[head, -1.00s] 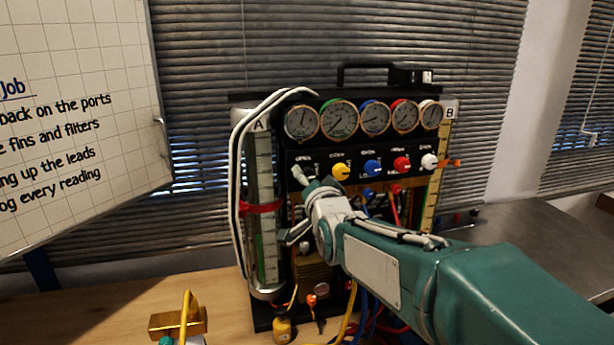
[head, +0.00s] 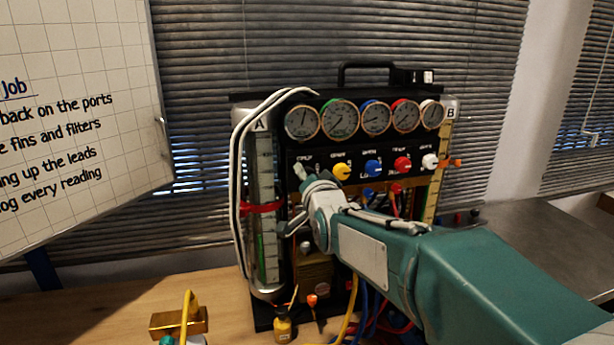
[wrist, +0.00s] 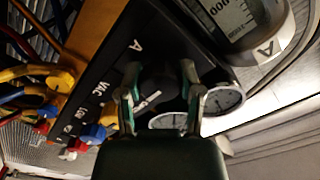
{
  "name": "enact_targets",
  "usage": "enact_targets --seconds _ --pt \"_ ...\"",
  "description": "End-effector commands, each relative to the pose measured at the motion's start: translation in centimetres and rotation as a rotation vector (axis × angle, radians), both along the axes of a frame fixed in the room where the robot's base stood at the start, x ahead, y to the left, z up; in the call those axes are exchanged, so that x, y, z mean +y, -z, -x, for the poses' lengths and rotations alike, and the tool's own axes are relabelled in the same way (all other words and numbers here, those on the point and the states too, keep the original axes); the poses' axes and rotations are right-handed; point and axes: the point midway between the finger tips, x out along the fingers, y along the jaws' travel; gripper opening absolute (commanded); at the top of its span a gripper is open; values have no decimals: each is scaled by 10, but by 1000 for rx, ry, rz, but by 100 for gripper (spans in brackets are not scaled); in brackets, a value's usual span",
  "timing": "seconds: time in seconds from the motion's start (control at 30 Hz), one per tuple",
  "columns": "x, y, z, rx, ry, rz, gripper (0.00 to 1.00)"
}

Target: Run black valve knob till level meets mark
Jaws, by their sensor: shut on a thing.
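The black valve knob (wrist: 158,78) shows dark between my fingers in the wrist view, against the black panel. My gripper (wrist: 158,92) is shut on it, one finger on each side. In the head view my gripper (head: 303,176) is at the panel's left end, below the first gauge, and hides the knob. The tube marked A (head: 265,170) stands upright left of the panel, with a scale. A red band (head: 261,208) circles it partway up. Green shows low in the tube (head: 261,248), below the band; its exact top is hard to tell.
Yellow (head: 341,172), blue (head: 373,168), red (head: 402,164) and white (head: 430,161) knobs line the panel to the right. Several gauges (head: 375,118) sit above. White hoses (head: 238,165) loop beside tube A. Tube B (head: 437,180) stands at the right.

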Motion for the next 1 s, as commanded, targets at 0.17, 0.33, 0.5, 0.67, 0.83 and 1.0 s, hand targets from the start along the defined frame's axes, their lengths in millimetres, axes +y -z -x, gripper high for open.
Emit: enact_targets --seconds 0.17,0.33,0.5,0.67,0.83,1.0 --pt "0 1 0 -12 1 44 0" --pt "0 1 0 -38 1 138 0" --pt "0 1 0 -77 1 275 0" --pt "0 1 0 -120 0 422 0" --pt "0 1 0 -164 -1 577 0" --pt "1 0 0 -209 -1 733 0"
